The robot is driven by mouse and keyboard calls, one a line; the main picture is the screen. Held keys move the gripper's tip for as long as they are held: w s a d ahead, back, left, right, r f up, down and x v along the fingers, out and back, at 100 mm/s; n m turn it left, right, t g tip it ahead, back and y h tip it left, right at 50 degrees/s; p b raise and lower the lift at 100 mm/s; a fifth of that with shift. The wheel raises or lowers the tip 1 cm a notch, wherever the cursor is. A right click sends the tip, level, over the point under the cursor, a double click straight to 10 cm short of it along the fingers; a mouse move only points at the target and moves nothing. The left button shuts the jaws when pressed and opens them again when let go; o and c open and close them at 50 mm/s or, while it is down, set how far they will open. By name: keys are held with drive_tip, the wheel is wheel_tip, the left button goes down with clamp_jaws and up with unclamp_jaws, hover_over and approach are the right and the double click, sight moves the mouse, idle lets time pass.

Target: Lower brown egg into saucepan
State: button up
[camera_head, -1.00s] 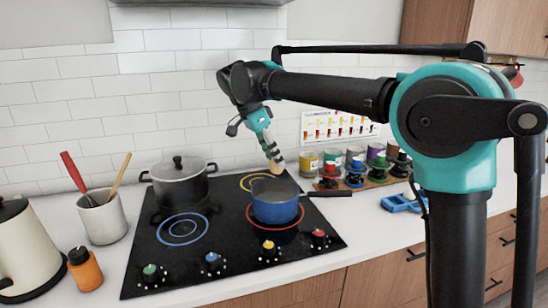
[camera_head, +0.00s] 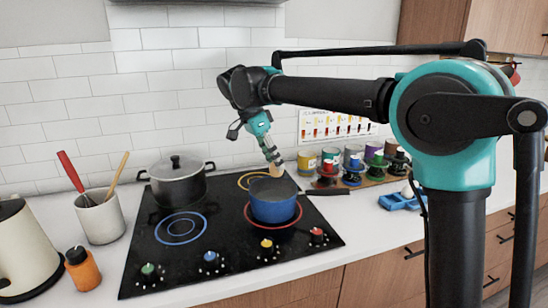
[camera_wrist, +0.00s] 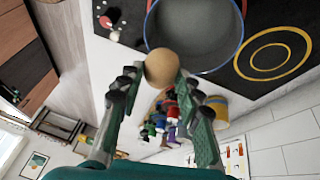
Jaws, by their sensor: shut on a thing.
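The blue saucepan (camera_head: 273,206) stands on the red-ringed burner of the black cooktop, its dark handle pointing right. In the wrist view the saucepan (camera_wrist: 200,45) shows its grey, empty-looking inside. My gripper (camera_head: 273,160) is above the pan's back rim in the head view. In the wrist view my gripper (camera_wrist: 161,80) is shut on the brown egg (camera_wrist: 161,67), one finger on each side. The egg overlaps the pan's near rim there. In the head view the egg (camera_head: 276,170) shows small at the fingertips; its exact height above the rim is unclear.
A dark lidded pot (camera_head: 178,181) stands on the back left of the cooktop (camera_head: 150,255). Colored cans and small pots (camera_head: 352,165) stand right of the pan. A blue tray (camera_head: 400,201) lies farther right. A utensil crock (camera_head: 103,217) is at left.

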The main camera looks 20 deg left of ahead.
wheel_tip(320, 180, down, 9)
idle(1.7)
drive_tip(key=shift+f, duration=0.15)
idle(0.7)
drive_tip(key=o, duration=0.8)
